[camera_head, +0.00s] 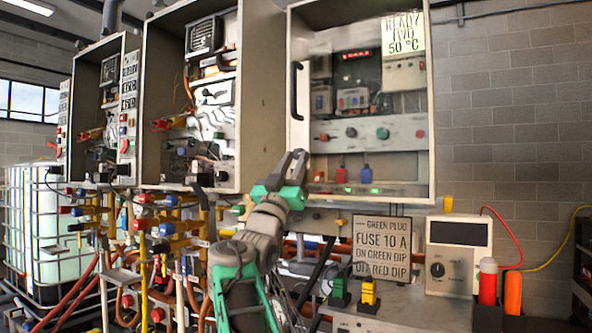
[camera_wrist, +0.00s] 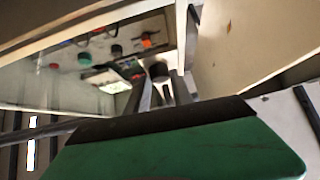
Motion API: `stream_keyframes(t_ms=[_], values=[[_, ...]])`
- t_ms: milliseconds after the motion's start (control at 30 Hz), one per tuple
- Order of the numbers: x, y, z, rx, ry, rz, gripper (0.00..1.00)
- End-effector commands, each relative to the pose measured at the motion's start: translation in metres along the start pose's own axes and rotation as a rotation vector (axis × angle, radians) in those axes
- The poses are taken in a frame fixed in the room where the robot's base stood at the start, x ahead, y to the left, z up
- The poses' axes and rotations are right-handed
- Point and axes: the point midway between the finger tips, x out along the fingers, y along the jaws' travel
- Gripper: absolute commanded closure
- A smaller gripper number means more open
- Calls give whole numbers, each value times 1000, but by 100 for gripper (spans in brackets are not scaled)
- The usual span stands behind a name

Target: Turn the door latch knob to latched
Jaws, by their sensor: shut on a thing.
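The heater cabinet (camera_head: 361,8) at the right has a see-through front door with a dark vertical handle (camera_head: 296,90) near its left edge. My gripper (camera_head: 292,158) is at the lower left edge of this door, below the handle. In the wrist view my gripper's fingers (camera_wrist: 165,92) reach toward the cabinet edge and are shut on a small dark knob (camera_wrist: 158,71), which appears to be the door latch knob. In the head view the knob is hidden by my gripper. Its turn angle cannot be told.
Two more cabinets (camera_head: 255,90) stand open to the left, close to my arm. Pipes and colored valves (camera_head: 150,225) crowd below them. A bench (camera_head: 395,316) at lower right carries a fuse sign (camera_head: 382,247), a meter (camera_head: 458,254) and orange-red probes (camera_head: 513,292).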

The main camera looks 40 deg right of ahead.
Motion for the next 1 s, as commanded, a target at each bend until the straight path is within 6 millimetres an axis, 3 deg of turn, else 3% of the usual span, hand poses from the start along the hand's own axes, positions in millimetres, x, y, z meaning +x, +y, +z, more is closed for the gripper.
stream_keyframes(t_ms=[400,933,967,1000], values=[[1,-5,1,133,7,130,100],[1,-4,0,149,10,147,100],[1,-4,0,149,10,147,70],[1,-4,0,149,10,147,67]])
